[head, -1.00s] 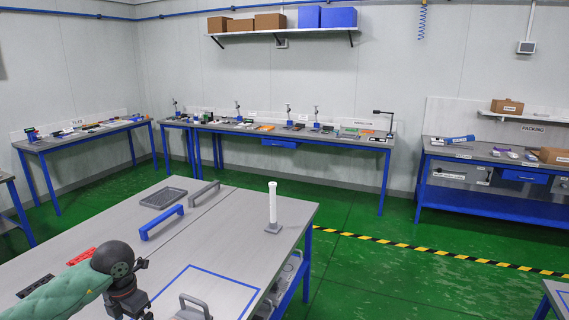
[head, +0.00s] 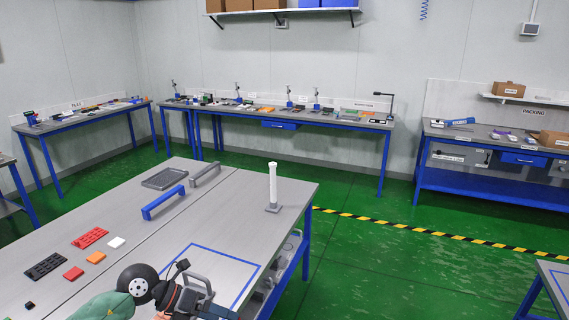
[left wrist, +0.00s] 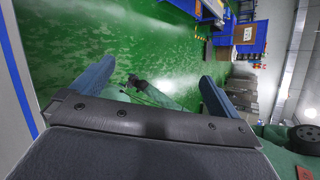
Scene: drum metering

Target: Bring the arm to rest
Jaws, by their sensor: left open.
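In the head view my left arm reaches in at the bottom edge, over the front of the grey table (head: 110,221). My right gripper does not show clearly in either view.
On the table are a blue handle (head: 163,203), a grey handle bar (head: 205,174), a dark tray (head: 164,179), a white post on a base (head: 272,187), and red (head: 90,237), black and orange pieces. A blue outline marks the front right. Green floor lies beyond.

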